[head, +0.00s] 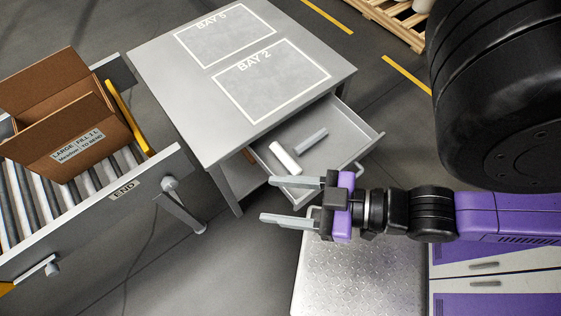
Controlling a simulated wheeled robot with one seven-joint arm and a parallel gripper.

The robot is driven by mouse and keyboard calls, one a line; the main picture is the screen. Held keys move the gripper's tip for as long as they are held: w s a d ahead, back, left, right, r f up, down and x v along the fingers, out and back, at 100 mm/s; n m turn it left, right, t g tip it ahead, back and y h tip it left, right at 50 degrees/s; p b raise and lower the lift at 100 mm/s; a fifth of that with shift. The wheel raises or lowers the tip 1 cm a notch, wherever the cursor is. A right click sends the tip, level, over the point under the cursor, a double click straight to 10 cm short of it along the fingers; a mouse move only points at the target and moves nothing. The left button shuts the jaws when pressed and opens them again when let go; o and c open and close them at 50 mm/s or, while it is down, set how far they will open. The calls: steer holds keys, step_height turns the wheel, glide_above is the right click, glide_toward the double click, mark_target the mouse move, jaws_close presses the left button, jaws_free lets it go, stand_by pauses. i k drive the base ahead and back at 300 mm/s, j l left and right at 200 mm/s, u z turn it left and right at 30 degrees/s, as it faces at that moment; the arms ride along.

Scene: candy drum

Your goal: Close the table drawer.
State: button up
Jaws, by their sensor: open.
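The grey table (172,84) has two marked bays on its top, BAY 5 and BAY 2. Its drawer (362,149) is pulled out toward the right front. Inside the drawer lie a white cylinder (285,158) and a small grey bar (311,140). My gripper (268,200) is open, with its two fingers pointing left and nothing between them. It appears in front of the drawer's near corner in the picture, and its upper finger overlaps the view of the drawer's lower edge. I cannot tell whether it touches the drawer. Part of the drawer front is hidden behind my gripper.
A roller conveyor (160,180) marked END stands at the left, with an open cardboard box (112,118) on it. A yellow stop bar (128,117) is beside the box. A wooden pallet (388,20) lies at the top right. Floor shows between conveyor and table.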

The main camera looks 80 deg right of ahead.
mark_target(349, 138)
steer(key=k+l+z, duration=0.1)
steer(key=k, duration=0.4)
steer(key=k+l+z, duration=0.15)
steer(key=k, duration=0.35)
steer(key=k+l+z, duration=0.1)
steer(key=k+l, duration=0.3)
steer(key=k, duration=0.1)
